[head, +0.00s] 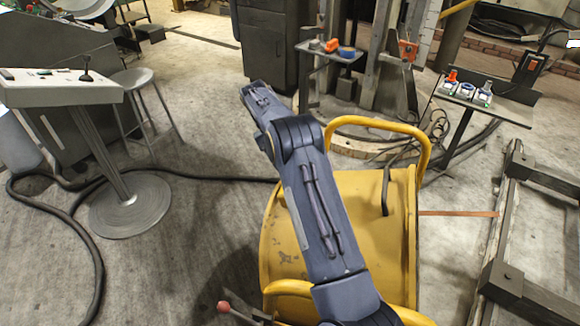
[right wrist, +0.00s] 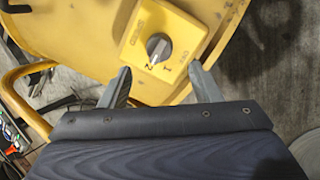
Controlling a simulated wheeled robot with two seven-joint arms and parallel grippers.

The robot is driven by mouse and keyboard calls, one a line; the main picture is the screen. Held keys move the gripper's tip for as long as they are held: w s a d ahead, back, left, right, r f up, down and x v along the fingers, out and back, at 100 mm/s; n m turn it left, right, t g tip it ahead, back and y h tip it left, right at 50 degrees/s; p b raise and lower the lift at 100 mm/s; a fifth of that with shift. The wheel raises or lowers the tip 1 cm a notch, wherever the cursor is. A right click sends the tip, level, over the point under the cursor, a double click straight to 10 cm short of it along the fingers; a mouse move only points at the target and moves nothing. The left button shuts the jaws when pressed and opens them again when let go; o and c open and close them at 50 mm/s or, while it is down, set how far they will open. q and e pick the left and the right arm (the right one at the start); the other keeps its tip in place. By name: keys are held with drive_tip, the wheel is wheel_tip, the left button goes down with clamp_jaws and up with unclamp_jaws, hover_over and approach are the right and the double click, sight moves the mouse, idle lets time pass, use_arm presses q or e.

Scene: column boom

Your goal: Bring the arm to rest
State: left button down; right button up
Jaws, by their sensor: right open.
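My right gripper (right wrist: 159,70) is open and empty in the right wrist view. Its two fingertips stand apart below a round grey selector knob (right wrist: 158,48) on a yellow switch box (right wrist: 178,30). Whether a finger touches the box I cannot tell. In the head view a dark grey-blue arm of mine crosses the yellow machine body (head: 395,235); the gripper and switch box do not show there. My left gripper is in neither view.
A control pedestal (head: 65,92) with a joystick and a stool (head: 133,78) stand at left. A cable (head: 80,215) runs over the floor. Small tables (head: 335,56) (head: 505,106) with coloured items stand behind. A yellow rail (head: 375,124) tops the machine; a metal frame (head: 495,260) lies right.

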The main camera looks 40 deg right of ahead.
drive_tip(key=shift+w+a+r, duration=0.1)
drive_tip(key=shift+w+r, duration=0.1)
drive_tip(key=shift+r, duration=0.25)
drive_tip(key=s+a+r+n+t+y+p, duration=0.1)
drive_tip(key=s+a+r+t+y, duration=0.2)
drive_tip(key=s+r, duration=0.45)
drive_tip(key=s+a+r+t+y+p, duration=0.1)
drive_tip(key=s+a+r+t, duration=0.1)
drive_tip(key=s+a+r, duration=0.45)
drive_tip(key=s+a+r+t, duration=0.1)
drive_tip(key=s+a+r, duration=0.1)
drive_tip(key=s, duration=0.3)
drive_tip(key=s+a+r+n+t+y, duration=0.1)
drive_tip(key=s+a+t, duration=0.1)
drive_tip(key=s+a, duration=0.2)
drive_tip(key=shift+s+a+r+p, duration=0.35)
drive_tip(key=shift+s+r+p, duration=0.05)
drive_tip(key=shift+s, duration=0.65)
drive_tip(key=s+a+f, duration=0.1)
drive_tip(key=s+a, duration=0.1)
drive_tip(key=s+a+f+t, duration=0.1)
drive_tip(key=s+a, duration=0.1)
drive_tip(key=s, duration=0.1)
drive_tip(key=s+a+f+n+t+y, duration=0.1)
drive_tip(key=s+a, duration=0.1)
drive_tip(key=shift+s+a+f+p, duration=0.1)
drive_tip(key=shift+s+f+p, duration=0.2)
drive_tip(key=shift+s+f, duration=0.1)
